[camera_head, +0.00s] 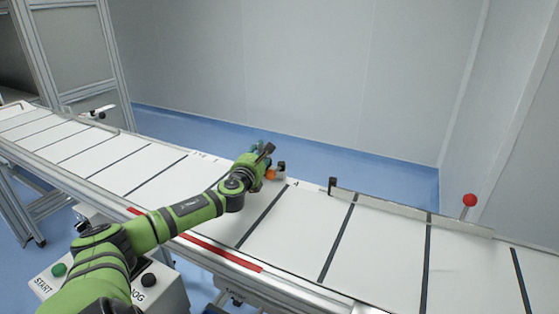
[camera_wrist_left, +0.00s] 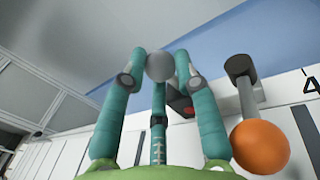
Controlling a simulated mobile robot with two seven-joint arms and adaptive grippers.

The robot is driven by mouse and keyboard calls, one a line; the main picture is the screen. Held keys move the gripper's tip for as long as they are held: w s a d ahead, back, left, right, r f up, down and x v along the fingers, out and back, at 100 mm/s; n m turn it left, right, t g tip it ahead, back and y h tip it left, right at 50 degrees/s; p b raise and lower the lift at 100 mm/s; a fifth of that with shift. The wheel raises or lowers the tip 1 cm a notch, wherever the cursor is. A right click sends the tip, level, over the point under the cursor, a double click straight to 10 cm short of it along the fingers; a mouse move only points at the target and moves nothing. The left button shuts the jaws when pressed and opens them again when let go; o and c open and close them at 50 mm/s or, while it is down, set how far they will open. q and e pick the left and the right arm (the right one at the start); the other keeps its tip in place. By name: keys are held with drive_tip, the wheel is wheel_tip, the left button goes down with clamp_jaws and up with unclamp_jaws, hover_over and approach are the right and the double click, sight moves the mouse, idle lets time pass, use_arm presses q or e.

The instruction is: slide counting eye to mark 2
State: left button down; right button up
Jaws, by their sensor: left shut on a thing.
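My left gripper (camera_head: 264,152) is at the far edge of the conveyor, a little left of the printed 4 on the scale. In the left wrist view its teal fingers are closed around a round grey knob (camera_wrist_left: 160,66), which looks like the handle of the counting eye. A dark block with a red face (camera_wrist_left: 182,106) sits just behind the fingers. An orange ball (camera_wrist_left: 260,147) and a dark grey post (camera_wrist_left: 241,80) stand to the right of the fingers. The orange ball (camera_head: 270,174) also shows in the head view. Mark 2 is not readable; my arm partly hides the scale. My right gripper is not in view.
The white conveyor belt (camera_head: 285,240) with dark cross lines runs across the view. A clear rail with a dark end post (camera_head: 332,186) and a red ball knob (camera_head: 469,200) stand to the right. A START button box (camera_head: 165,290) is in front.

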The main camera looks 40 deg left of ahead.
use_arm(q)
drive_tip(key=a+b, duration=0.1)
drive_tip(key=a, duration=0.1)
drive_tip(key=s+a+b, duration=0.1)
drive_tip(key=a, duration=0.2)
drive_tip(key=s+a, duration=0.1)
drive_tip(key=a, duration=0.1)
drive_tip(key=shift+s+a+r+b, duration=0.15)
drive_tip(key=shift+a+r+b, duration=0.15)
drive_tip(key=shift+b, duration=0.1)
drive_tip(key=shift+s+a+r, duration=0.1)
drive_tip(key=shift+a, duration=0.25)
drive_tip(key=shift+r, duration=0.1)
drive_tip(key=c, duration=0.9)
unclamp_jaws()
drive_tip(key=shift+c, duration=0.2)
drive_tip(key=shift+d, duration=0.1)
drive_tip(key=shift+f, duration=0.2)
